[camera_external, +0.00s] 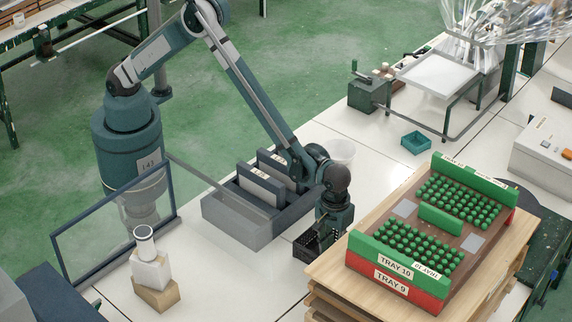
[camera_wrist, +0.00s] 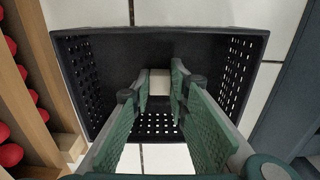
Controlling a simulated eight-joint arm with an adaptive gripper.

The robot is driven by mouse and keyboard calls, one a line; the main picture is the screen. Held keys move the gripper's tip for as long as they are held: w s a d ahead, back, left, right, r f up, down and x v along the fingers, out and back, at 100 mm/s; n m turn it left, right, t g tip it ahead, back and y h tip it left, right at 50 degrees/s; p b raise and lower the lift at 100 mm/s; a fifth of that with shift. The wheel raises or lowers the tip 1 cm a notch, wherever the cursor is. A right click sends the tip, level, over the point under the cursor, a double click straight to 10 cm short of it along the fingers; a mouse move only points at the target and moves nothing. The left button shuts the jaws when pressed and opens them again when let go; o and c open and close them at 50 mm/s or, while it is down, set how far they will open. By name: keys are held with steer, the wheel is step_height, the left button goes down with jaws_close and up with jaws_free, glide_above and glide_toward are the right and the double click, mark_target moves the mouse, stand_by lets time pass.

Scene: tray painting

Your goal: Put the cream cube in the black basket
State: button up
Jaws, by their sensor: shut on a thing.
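The cream cube (camera_wrist: 160,84) is between the fingertips of my gripper (camera_wrist: 160,86) in the wrist view; the gripper is shut on it. The black basket (camera_wrist: 112,50), with perforated side walls, lies around and beneath the fingers in that view. The cube is over or within its opening; how high it is above the floor, I cannot tell. In the external view my gripper (camera_external: 328,226) points down at the black basket (camera_external: 304,248) and hides part of it. The cube is hidden there.
A wooden stand (camera_external: 330,268) with red and green trays (camera_external: 395,287) is close on the basket's right. A grey bin (camera_external: 236,222) is on its left. A stack of blocks (camera_external: 152,268) with a cup stands front left. A teal box (camera_external: 415,143) lies farther back.

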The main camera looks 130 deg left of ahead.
steer(key=shift+f, duration=0.2)
steer(key=o, duration=0.8)
steer(key=shift+r, duration=0.1)
steer(key=shift+c, duration=0.2)
steer(key=shift+r, duration=0.1)
step_height(320, 180, up, 12)
steer(key=shift+p, duration=0.4)
steer(key=shift+r, duration=0.1)
